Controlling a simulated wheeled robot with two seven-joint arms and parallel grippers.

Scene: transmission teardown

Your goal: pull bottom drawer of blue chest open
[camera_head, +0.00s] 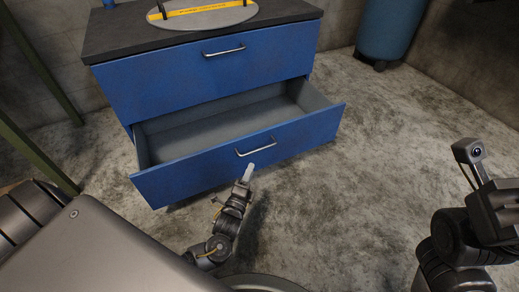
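The blue chest (205,78) stands ahead with a dark top. Its bottom drawer (190,178) is pulled well out, and its grey inside looks empty. The drawer has a metal bar handle (256,147). The top drawer is shut and has its own handle (224,51). My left gripper (247,172) is just below and in front of the bottom handle, close to it. I cannot tell whether it touches the handle or how far its fingers are apart. My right arm is at the right edge, away from the chest, with its fingertips not clearly shown.
A round grey plate with a yellow strip (208,13) lies on the chest top. A blue cylinder (388,30) stands at the back right. Green metal legs (38,155) are at the left. The concrete floor (365,150) right of the drawer is clear.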

